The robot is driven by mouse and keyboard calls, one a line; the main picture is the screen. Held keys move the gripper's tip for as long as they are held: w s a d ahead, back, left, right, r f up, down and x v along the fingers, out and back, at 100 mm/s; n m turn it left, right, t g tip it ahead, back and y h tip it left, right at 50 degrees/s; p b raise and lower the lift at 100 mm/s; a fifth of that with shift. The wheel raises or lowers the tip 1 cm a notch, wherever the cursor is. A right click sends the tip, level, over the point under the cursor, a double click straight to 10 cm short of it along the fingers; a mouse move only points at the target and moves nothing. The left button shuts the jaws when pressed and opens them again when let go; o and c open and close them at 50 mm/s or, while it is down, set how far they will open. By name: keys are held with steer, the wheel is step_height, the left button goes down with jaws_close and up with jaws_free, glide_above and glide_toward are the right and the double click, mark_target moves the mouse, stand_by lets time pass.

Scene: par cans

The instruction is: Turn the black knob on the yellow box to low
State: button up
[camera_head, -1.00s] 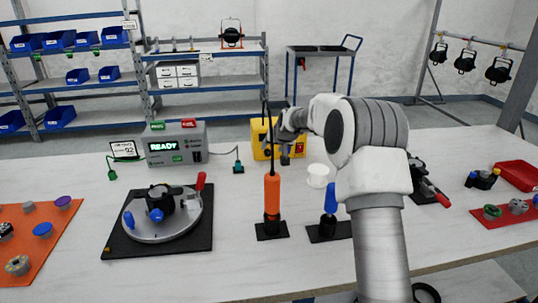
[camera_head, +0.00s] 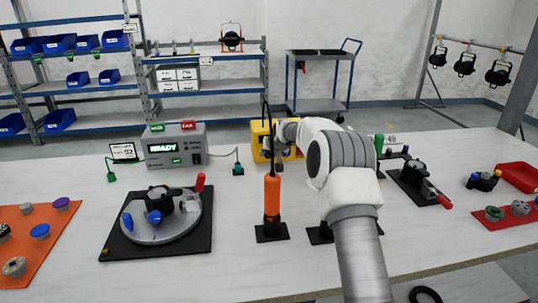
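The yellow box (camera_head: 257,138) stands at the back middle of the table, behind the orange screwdriver and my arm. Its left edge and part of its top and front show; most of its front is covered by my arm. My gripper (camera_head: 277,160) is at the front of the box, small and partly hidden behind the screwdriver and my wrist. I cannot tell whether its fingers are apart or closed. The black knob is hidden, so I cannot tell its setting or whether the gripper touches it.
An orange screwdriver (camera_head: 272,197) stands upright in a black base before the box. A grey tester (camera_head: 175,145) reading READY is left of it. A round fixture (camera_head: 160,217) sits front left. A black clamp (camera_head: 415,176) and red tray (camera_head: 519,176) are at right.

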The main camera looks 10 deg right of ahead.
jaws_close()
steer(key=shift+a, duration=0.1)
steer(key=shift+a+n+h+p, duration=0.2)
steer(key=shift+n+h+p, duration=0.25)
steer(key=shift+h, duration=0.35)
steer(key=h, duration=0.1)
steer(key=n+h+b, duration=0.1)
steer(key=b, duration=0.1)
steer(key=shift+a+f+n+h, duration=0.25)
steer(key=shift+a+n+h, duration=0.05)
steer(key=shift+n+h, duration=0.1)
steer(key=n+h+b, duration=0.1)
steer(key=b, duration=0.1)
steer(key=h+b, duration=0.1)
steer(key=h, duration=0.1)
steer(key=shift+a+f+n+t+b, duration=0.2)
steer(key=shift+n+t+b, duration=0.1)
steer(key=shift+n+b, duration=0.1)
steer(key=shift+n+h+b, duration=0.35)
steer(key=shift+h+b, duration=0.45)
steer(key=shift+b, duration=0.05)
steer(key=shift+r, duration=0.1)
